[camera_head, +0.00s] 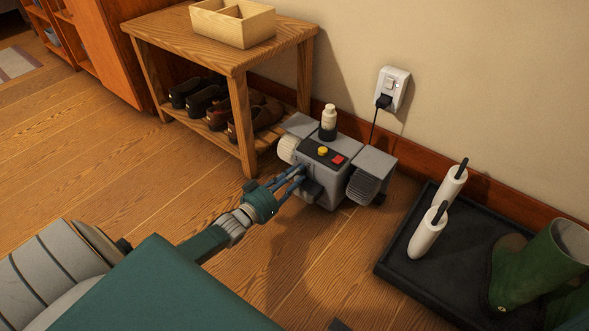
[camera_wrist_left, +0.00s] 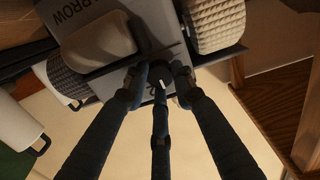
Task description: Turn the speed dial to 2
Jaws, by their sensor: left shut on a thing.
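The grey shoe-polishing machine (camera_head: 322,178) stands on the floor near the wall, with a pale brush on its left, a grey brush on its right, and a yellow button and a red switch on top. My left gripper (camera_head: 301,171) reaches its front face. In the left wrist view, the gripper (camera_wrist_left: 158,80) has its three blue fingers shut around the small dark speed dial (camera_wrist_left: 158,70). A white mark shows at the dial between the fingertips. The speed numbers cannot be read, and the fingers hide part of the dial. My right gripper is not in view.
A wooden bench (camera_head: 220,50) with shoes on its lower shelf stands close on the left. A black tray (camera_head: 398,262) with white boot shapers and green boots (camera_head: 540,265) lies to the right. A wall outlet (camera_head: 393,88) with a plugged-in cord is behind. Floor in front is open.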

